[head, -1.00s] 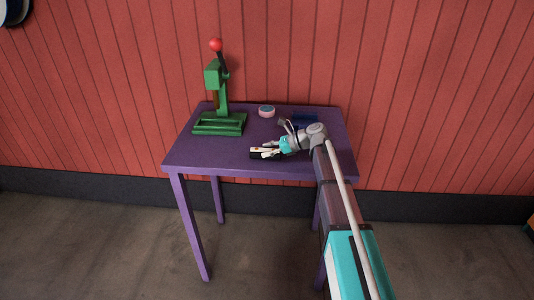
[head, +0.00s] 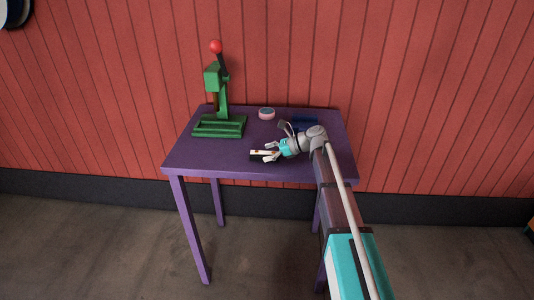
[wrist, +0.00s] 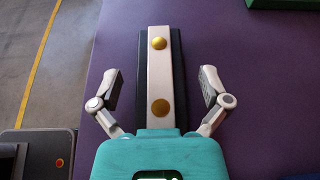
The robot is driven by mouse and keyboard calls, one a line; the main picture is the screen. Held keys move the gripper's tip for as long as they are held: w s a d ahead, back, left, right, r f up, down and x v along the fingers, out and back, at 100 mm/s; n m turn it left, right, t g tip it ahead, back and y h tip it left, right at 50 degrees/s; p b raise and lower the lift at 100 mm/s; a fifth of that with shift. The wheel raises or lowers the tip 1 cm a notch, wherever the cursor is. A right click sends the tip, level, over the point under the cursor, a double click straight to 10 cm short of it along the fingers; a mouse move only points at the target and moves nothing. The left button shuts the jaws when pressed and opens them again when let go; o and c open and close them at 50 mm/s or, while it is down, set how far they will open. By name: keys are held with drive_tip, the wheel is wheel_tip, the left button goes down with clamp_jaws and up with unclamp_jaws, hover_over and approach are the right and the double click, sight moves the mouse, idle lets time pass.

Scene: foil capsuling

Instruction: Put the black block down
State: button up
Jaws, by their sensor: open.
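The black block (wrist: 178,75) lies on the purple table (wrist: 245,70). A white strip with two gold discs runs along its top. In the head view the block (head: 256,158) is near the table's front edge, just left of my gripper (head: 270,151). In the wrist view my gripper (wrist: 160,87) is open, with one finger on each side of the block's near part. A gap shows between each finger and the block. The block's near end is hidden behind the gripper's teal body.
A green lever press (head: 222,124) with a red knob (head: 216,46) stands at the table's back left. A small pink and white round tin (head: 267,113) sits at the back middle. A blue object (head: 304,119) is partly hidden behind my arm. The table's front left is clear.

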drive_tip(key=shift+r, duration=0.15)
drive_tip(key=shift+d+r, duration=0.15)
drive_tip(key=shift+d+r+p, duration=0.15)
drive_tip(key=shift+d+p, duration=0.2)
drive_tip(key=shift+p, duration=0.1)
drive_tip(key=p+v, duration=0.4)
drive_tip(key=v, duration=0.7)
drive_tip(key=shift+s, duration=0.15)
